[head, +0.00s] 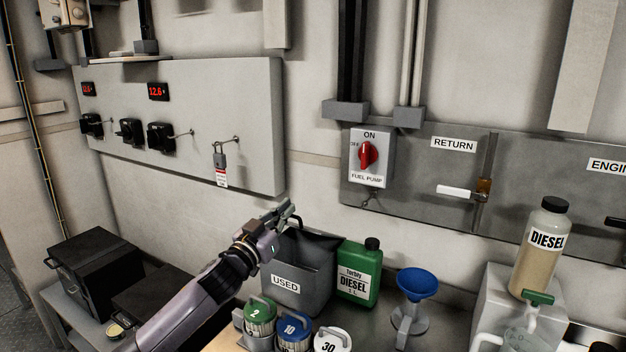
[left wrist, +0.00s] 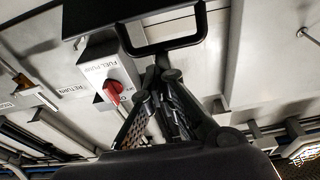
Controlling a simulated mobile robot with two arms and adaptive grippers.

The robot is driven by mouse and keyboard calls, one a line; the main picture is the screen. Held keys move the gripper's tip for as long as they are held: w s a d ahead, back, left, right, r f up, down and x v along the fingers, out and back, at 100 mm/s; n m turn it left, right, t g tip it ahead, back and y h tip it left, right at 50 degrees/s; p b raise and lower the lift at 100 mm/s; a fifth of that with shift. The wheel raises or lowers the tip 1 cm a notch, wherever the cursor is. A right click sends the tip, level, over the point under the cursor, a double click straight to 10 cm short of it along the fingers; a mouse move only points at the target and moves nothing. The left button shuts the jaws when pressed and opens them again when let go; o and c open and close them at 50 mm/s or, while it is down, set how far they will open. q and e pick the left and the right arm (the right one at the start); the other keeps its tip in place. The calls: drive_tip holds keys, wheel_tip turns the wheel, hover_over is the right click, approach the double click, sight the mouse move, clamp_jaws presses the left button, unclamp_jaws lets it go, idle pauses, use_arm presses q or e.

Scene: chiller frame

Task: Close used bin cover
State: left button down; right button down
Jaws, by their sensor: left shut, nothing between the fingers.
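The grey bin labelled USED (head: 300,275) stands on the bench, near the middle of the head view. Its upper part is dark and looks open, but my left gripper hides part of it, and I cannot tell the cover's exact angle. My left gripper (head: 284,213) is shut and empty, at the upper left of the bin. In the left wrist view the gripper (left wrist: 160,88) points towards a dark panel (left wrist: 90,18) with a black loop handle (left wrist: 178,44), which may be the cover. I cannot tell whether they touch. My right gripper is not in view.
A green diesel can (head: 358,278) stands close to the bin's right, then a blue funnel (head: 417,283). Several numbered canisters (head: 292,330) stand in front. A fuel pump switch (head: 367,155) is on the wall behind. A black box (head: 95,270) sits at left.

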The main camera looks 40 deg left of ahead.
use_arm(q)
drive_tip(key=s+f+b, duration=0.1)
drive_tip(key=s+f, duration=0.2)
drive_tip(key=f, duration=0.3)
drive_tip(key=shift+s+d, duration=0.15)
idle(0.4)
